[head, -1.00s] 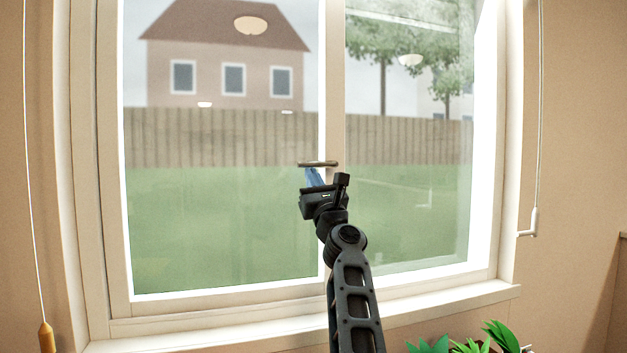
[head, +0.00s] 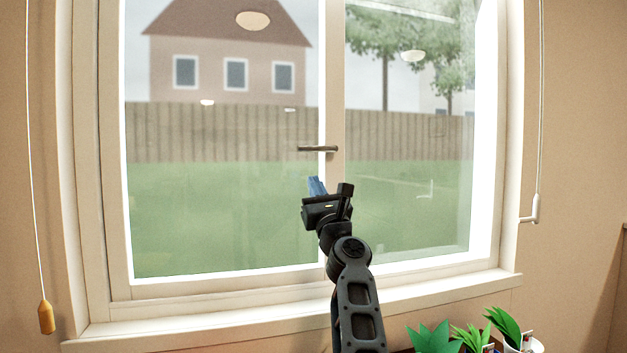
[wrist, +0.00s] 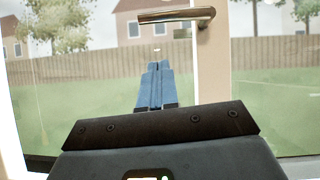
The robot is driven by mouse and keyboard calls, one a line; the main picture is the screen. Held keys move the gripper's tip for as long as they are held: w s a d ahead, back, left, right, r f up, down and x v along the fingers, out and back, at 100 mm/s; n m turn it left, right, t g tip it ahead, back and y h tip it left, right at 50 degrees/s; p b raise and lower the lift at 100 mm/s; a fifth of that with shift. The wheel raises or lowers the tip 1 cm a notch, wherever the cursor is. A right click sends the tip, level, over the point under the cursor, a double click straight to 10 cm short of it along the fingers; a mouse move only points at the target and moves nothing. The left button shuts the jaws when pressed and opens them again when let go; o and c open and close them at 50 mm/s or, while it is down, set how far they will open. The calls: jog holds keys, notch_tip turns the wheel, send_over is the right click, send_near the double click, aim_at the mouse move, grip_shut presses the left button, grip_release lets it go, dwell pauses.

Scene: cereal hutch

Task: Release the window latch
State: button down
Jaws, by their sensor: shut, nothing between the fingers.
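The window latch (head: 317,149) is a metal lever handle on the window's middle upright. Its lever lies level and points left from its mount. It also shows in the wrist view (wrist: 178,16), near the top. My gripper (head: 316,186) is below the latch in the head view, its blue fingers pointing up toward it. In the wrist view the fingers (wrist: 154,84) are together and empty, below and apart from the lever. The window's two panes sit in a pale frame (head: 113,200), and the sash appears closed.
A pale sill (head: 220,319) runs under the window. Green potted plants (head: 470,338) stand at the lower right. Blind cords hang at both sides, the left one with a wooden pull (head: 46,317). The space before the panes is clear.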

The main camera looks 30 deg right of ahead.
jog(key=v, duration=0.7)
jog(key=shift+s+a, duration=0.25)
jog(key=s+a+f+n+g+y, duration=0.2)
jog(key=s+f+n, duration=0.8)
jog(key=s+f, duration=0.3)
jog(key=s+a+f+n+g+y, duration=0.1)
jog(key=s+a+f+n+g, duration=0.2)
jog(key=s+f+n, duration=1.05)
jog(key=s+a+f+n+g+y, duration=0.1)
jog(key=s+a+f+n, duration=0.15)
jog(key=s, duration=0.45)
jog(key=s+a+f+n+g, duration=0.1)
jog(key=s+a+f+n, duration=0.2)
jog(key=s, duration=0.4)
jog(key=s+a+r+n+g, duration=0.1)
jog(key=s+a+n, duration=0.2)
jog(key=s, duration=0.4)
jog(key=s+a+r+n+g+y, duration=0.1)
jog(key=s+a+n, duration=0.2)
jog(key=s+n, duration=0.2)
jog(key=s, duration=0.3)
jog(key=shift+s+r+y, duration=0.15)
jog(key=shift+s+y, duration=0.1)
jog(key=shift+y, duration=0.05)
jog(key=c, duration=1.8)
grip_release()
jog(key=shift+c, duration=0.2)
